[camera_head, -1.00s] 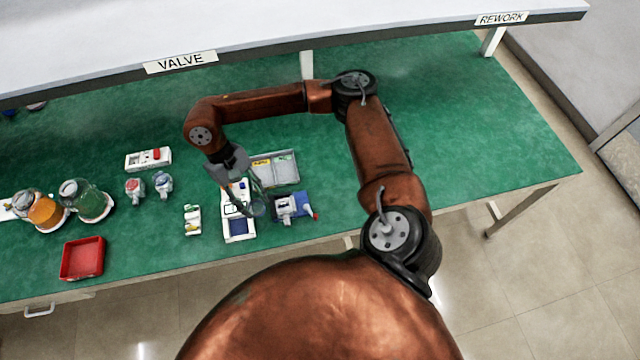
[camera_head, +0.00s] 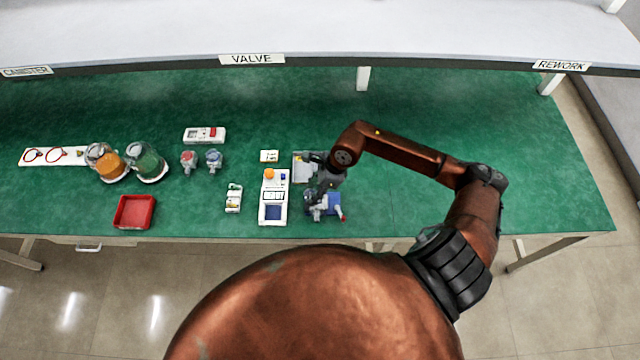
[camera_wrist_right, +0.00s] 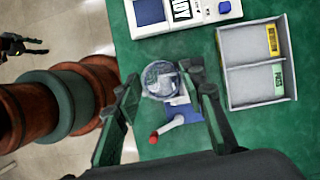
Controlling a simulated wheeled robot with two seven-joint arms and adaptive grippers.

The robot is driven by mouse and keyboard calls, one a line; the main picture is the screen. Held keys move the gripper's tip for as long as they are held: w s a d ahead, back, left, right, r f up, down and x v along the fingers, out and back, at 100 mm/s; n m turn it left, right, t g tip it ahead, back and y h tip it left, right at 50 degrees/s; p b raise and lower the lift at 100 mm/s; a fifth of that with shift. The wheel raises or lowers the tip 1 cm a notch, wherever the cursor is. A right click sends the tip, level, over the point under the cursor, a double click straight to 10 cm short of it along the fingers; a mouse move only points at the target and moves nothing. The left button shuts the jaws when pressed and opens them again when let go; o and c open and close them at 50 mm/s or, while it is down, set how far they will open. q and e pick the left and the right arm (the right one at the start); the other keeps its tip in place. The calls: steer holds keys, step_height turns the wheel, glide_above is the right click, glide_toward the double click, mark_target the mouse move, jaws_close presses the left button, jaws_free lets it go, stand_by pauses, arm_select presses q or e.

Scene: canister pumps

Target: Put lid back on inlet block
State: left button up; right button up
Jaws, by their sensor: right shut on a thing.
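My right gripper (camera_head: 318,192) is above the inlet block at the front right of the bench items. In the right wrist view its two fingers (camera_wrist_right: 163,88) are shut on a clear round lid (camera_wrist_right: 158,76). The inlet block stands on a blue base (camera_head: 334,203) with a red-tipped lever (camera_head: 342,216). A dark gripper (camera_wrist_right: 25,45), apparently my left one, shows small at the wrist view's left edge.
A grey two-compartment tray (camera_wrist_right: 252,62) lies beside the block, partly behind my arm in the head view. A white device with a blue panel (camera_head: 273,200) is left of the block. A red bin (camera_head: 134,212) is farther left. The right side of the bench is clear.

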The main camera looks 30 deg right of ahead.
steer(key=d+m, duration=0.1)
steer(key=m, duration=0.1)
steer(key=shift+d+r+m+t+h+p, duration=0.15)
steer(key=shift+d+m+t+h+p, duration=0.15)
steer(key=shift+d, duration=0.05)
steer(key=shift+d+m, duration=0.3)
steer(key=shift+m, duration=0.1)
steer(key=shift+f+b, duration=1.1)
steer(key=shift+f, duration=1.05)
steer(key=shift+f+b, duration=0.95)
steer(key=shift+f, duration=0.2)
steer(key=shift+w+r, duration=0.1)
steer(key=shift+w, duration=0.05)
steer(key=shift+f+b, duration=0.2)
steer(key=shift+b, duration=0.45)
steer(key=o, duration=0.9)
